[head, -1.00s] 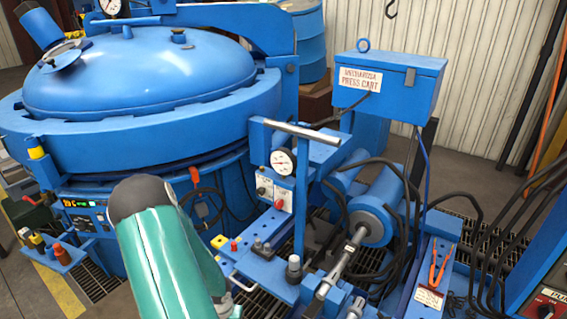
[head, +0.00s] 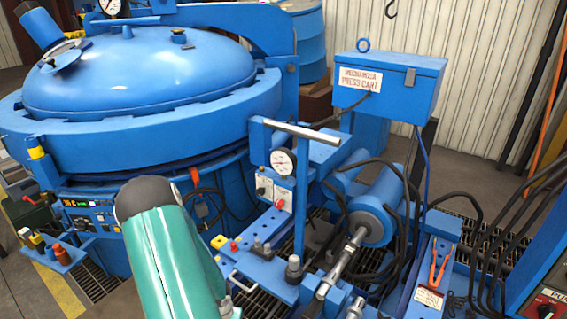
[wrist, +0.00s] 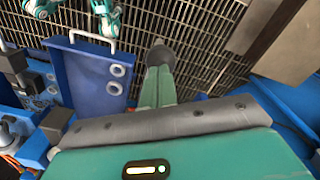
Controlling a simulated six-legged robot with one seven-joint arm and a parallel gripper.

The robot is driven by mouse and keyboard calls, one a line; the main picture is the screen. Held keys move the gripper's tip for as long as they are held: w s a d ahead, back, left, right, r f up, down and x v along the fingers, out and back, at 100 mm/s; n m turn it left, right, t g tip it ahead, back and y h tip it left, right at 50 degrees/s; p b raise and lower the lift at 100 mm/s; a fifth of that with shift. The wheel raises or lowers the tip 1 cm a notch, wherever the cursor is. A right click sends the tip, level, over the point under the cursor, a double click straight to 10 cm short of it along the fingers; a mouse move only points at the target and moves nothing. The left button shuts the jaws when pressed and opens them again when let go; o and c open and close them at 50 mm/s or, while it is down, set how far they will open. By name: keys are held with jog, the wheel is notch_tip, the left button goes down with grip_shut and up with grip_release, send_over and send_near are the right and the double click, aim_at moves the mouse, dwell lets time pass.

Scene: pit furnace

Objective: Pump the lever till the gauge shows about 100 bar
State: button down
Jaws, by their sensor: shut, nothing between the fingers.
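The pump lever (head: 299,205) appears to be the upright blue bar with a grey crossbar handle (head: 302,131) on top, standing at the middle of the press cart in the head view. A round white pressure gauge (head: 282,162) is just left of the bar, below the crossbar. Its needle and numbers are too small to read. My teal arm reaches down at the lower middle, left of the lever and apart from it in the picture. The lever and gauge cannot be made out in the wrist view.
A blue domed furnace (head: 140,75) fills the left. A grey-rod cylinder (head: 375,220) and black hoses lie right of the lever. A small blue box (head: 390,85) stands behind. The wrist view shows a blue panel with a white handle (wrist: 90,42) above floor grating (wrist: 205,35).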

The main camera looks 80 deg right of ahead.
jog(key=shift+w+a+f, duration=0.1)
jog(key=shift+a+f, duration=0.1)
jog(key=shift+f, duration=0.7)
jog(key=shift+w+a+f, duration=0.1)
jog(key=shift+a+f, duration=0.1)
jog(key=shift+f, duration=0.7)
jog(key=shift+w+a+f, duration=0.1)
jog(key=shift+a+f, duration=0.1)
jog(key=shift+f, duration=0.7)
dwell(2.4)
jog(key=r, duration=0.3)
jog(key=d+r, duration=0.1)
jog(key=r, duration=0.2)
jog(key=s+d+r, duration=0.1)
jog(key=r, duration=0.3)
notch_tip(320, 180, up, 5)
jog(key=shift+f, duration=0.1)
dwell(0.3)
